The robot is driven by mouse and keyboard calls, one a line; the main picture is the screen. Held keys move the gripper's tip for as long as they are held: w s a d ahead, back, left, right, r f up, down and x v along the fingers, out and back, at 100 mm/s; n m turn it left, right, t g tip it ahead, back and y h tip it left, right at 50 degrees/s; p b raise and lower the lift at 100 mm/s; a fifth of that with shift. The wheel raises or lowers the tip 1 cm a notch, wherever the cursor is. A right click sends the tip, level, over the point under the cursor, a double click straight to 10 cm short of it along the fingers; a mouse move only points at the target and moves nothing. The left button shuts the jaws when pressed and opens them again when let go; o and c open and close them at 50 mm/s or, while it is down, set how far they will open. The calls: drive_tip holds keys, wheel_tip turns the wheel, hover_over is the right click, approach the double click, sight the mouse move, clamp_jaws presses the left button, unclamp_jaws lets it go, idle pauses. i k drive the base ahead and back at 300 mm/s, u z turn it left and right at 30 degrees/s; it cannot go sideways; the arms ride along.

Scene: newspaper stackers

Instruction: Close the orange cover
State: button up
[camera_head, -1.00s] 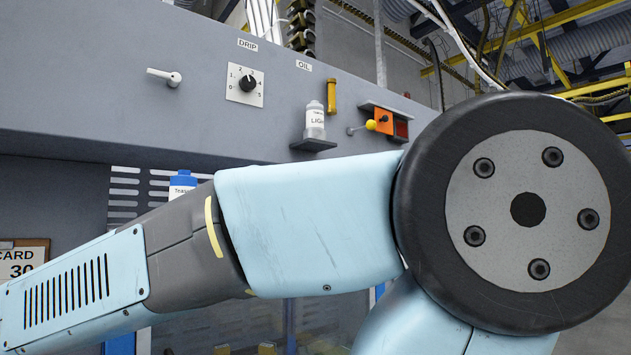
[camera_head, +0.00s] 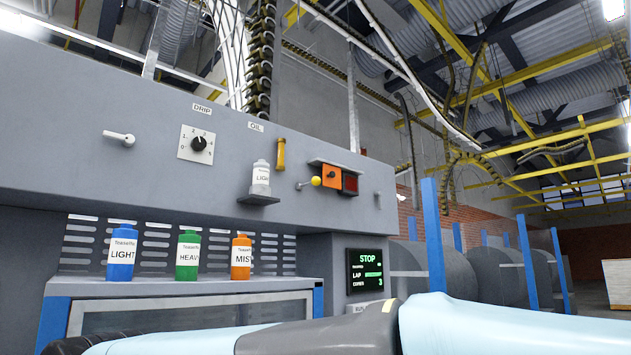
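The orange cover (camera_head: 332,175) is a small square piece with a dark round spot on its face. It sits on the upper grey machine panel, under a dark shelf-like edge. A dark red square part (camera_head: 350,182) shows just to its right, not covered by it. I cannot tell exactly how the cover is hinged. A lever with a yellow ball (camera_head: 315,181) sticks out to the left of the cover. My arm lies across the bottom of the view, well below the cover. My gripper is not in view.
A small white bottle (camera_head: 261,175) stands on a bracket left of the lever. Blue (camera_head: 122,255), green (camera_head: 188,258) and orange (camera_head: 241,259) bottles stand on a ledge below. A dial (camera_head: 197,144) and a STOP screen (camera_head: 367,270) are on the machine. Space before the panel looks clear.

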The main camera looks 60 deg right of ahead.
sight(331, 175)
drive_tip(key=u, duration=0.2)
drive_tip(key=i, duration=0.1)
drive_tip(key=z, duration=2.85)
drive_tip(key=k, duration=0.7)
drive_tip(key=u, duration=0.3)
drive_tip(key=i, duration=1)
drive_tip(key=u, duration=0.1)
